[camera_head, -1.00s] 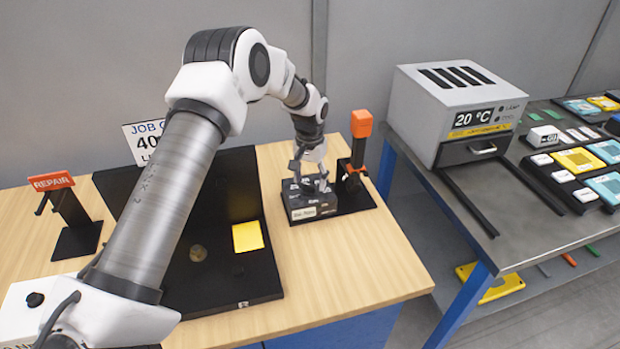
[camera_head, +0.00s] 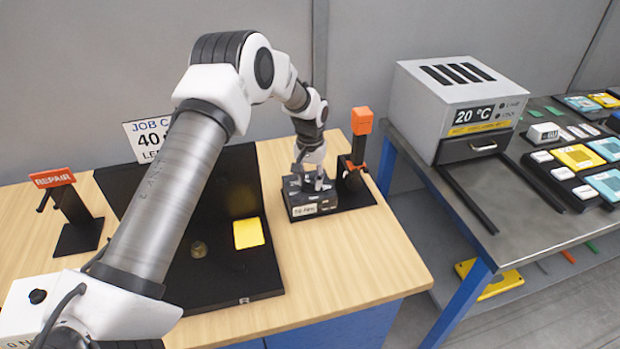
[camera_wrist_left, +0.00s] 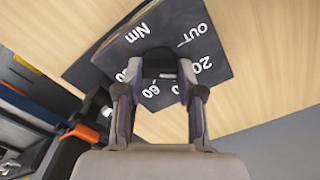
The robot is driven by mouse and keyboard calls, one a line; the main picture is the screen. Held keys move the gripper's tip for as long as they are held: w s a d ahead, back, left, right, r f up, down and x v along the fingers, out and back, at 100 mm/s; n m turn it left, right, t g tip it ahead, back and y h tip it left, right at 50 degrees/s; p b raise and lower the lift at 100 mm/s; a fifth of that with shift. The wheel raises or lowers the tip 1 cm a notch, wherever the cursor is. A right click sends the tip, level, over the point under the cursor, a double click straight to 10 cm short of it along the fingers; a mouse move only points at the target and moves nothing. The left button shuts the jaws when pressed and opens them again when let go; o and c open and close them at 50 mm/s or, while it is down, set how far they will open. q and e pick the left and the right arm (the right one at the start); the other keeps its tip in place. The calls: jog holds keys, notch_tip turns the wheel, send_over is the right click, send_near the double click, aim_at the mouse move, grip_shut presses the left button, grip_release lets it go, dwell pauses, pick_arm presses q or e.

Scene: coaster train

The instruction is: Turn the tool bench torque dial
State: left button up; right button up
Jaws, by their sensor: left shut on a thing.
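The torque dial unit is a small dark box (camera_head: 308,207) with a white label on its front, on the wooden bench. My left gripper (camera_head: 312,182) points down onto the top of this box and is shut on the dial, which is mostly hidden by the fingers. In the left wrist view the two fingers (camera_wrist_left: 160,95) close around the dark dial (camera_wrist_left: 160,66). White marks "Nm", "OUT", "20" and "60" show on the dark face (camera_wrist_left: 175,35) around it. I cannot read where the dial points. My right gripper is not in view.
An orange-and-black tool (camera_head: 358,150) stands in a holder just right of the box. A black mat (camera_head: 215,285) with a yellow square (camera_head: 248,233) lies to the left. A red REPAIR sign (camera_head: 52,177) stands at far left. A metal table (camera_head: 480,220) with a grey oven (camera_head: 455,100) is at right.

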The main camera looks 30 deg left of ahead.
pick_arm(q)
jog(key=n+p, duration=0.1)
jog(key=n, duration=0.4)
jog(key=shift+p, duration=0.3)
jog(key=shift+s+n+p, duration=0.1)
jog(key=shift+n+p, duration=0.4)
jog(key=shift+n, duration=1.6)
jog(key=shift+f, duration=0.1)
jog(key=o, duration=1)
jog(key=shift+o, duration=0.7)
jog(key=shift+a, duration=0.2)
notch_tip(320, 180, up, 12)
